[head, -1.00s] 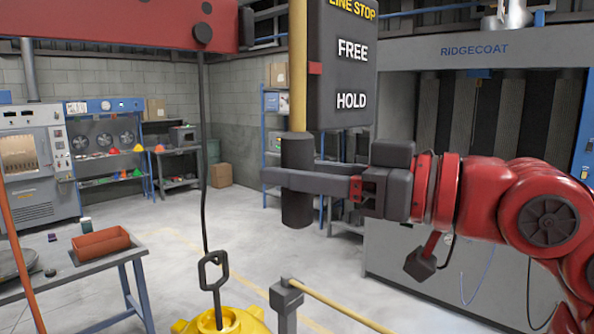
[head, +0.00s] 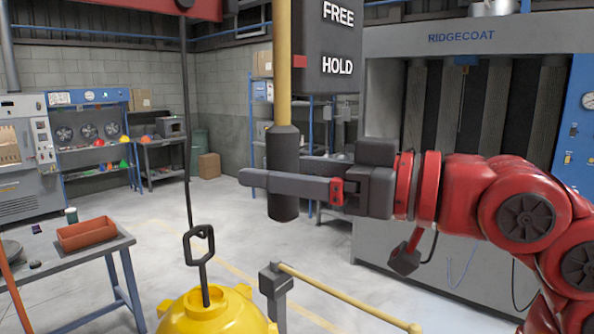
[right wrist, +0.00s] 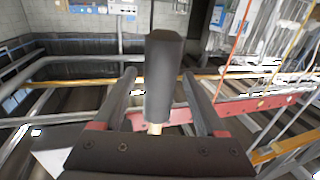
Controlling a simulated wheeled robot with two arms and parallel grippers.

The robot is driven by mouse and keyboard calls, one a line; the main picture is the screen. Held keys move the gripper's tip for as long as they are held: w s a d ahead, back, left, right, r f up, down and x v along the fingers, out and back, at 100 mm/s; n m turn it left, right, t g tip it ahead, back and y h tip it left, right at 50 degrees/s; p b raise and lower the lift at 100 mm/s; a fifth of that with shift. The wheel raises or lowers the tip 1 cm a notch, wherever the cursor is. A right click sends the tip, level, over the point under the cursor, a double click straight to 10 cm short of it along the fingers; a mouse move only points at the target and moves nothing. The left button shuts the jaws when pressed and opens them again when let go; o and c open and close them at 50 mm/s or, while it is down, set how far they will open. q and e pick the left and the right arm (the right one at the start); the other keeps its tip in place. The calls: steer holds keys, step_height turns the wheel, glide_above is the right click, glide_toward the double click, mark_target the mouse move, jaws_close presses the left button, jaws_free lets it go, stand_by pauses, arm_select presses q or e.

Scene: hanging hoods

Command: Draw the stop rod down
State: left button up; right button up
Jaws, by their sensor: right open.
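The stop rod is a pale yellow vertical rod (head: 283,65) with a thick dark cylindrical handle (head: 283,150) at its lower end. A red marker on the rod (head: 299,61) is level with the word HOLD on the dark sign (head: 335,40), below FREE. My right gripper (head: 250,179) reaches in from the right with its fingers on either side of the handle. In the right wrist view the handle (right wrist: 163,75) stands between the open fingers (right wrist: 160,98), with gaps on both sides. My left gripper is not in view.
A yellow load (head: 215,312) hangs below on a dark hook and cable (head: 186,130). A grey post with a yellow rail (head: 340,295) stands below the gripper. A bench with an orange tray (head: 86,234) is at left. A grey RIDGECOAT booth (head: 460,60) stands behind my right arm.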

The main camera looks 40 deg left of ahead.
steer(key=w+d+b, duration=0.3)
steer(key=d+b, duration=0.1)
steer(key=d, duration=1.3)
